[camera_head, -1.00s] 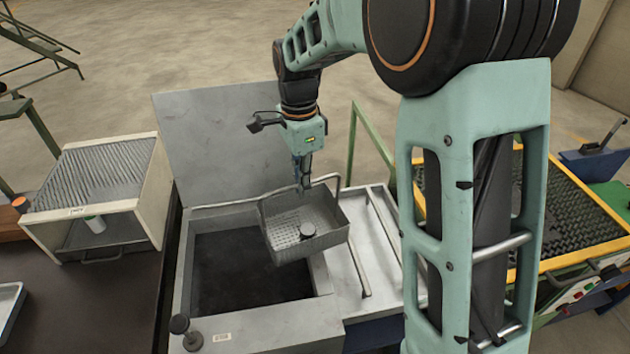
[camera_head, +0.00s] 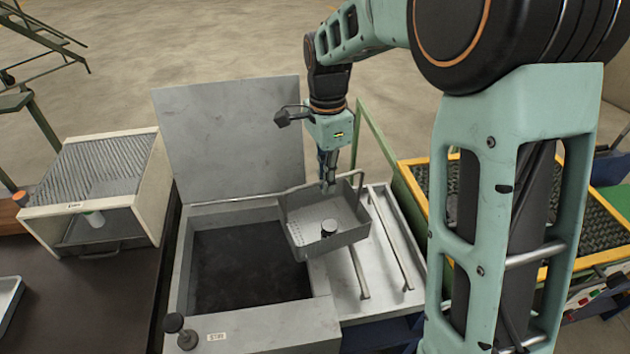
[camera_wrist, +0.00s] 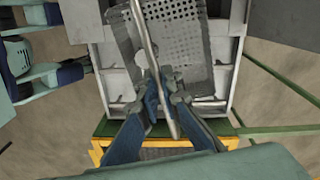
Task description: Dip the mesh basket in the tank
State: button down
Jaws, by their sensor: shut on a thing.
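The grey mesh basket (camera_head: 302,220) hangs from my gripper (camera_head: 328,183) by its bar handle, with a small dark round part inside it. It is raised above the rack side of the tank, overlapping the right rim of the opening in the head view. In the wrist view, my gripper (camera_wrist: 166,100) is shut on the handle bar (camera_wrist: 148,45), and the perforated basket floor (camera_wrist: 185,30) shows beyond. The tank (camera_head: 188,290) has an open square mouth with a dark interior, and its lid (camera_head: 230,135) stands up behind. The inside depth is hard to tell.
A drain rack with metal rails (camera_head: 392,238) lies right of the tank opening. A dark knob (camera_head: 174,323) stands at the tank's front left corner. A cream box with a ribbed top (camera_head: 150,200) stands left. A yellow-framed grate (camera_head: 568,225) is at right.

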jog(key=w+d+f, duration=0.1)
jog(key=w+d, duration=0.1)
jog(key=d, duration=1)
jog(key=shift+w+b, duration=0.25)
jog(key=shift+b, duration=0.05)
dwell(0.6)
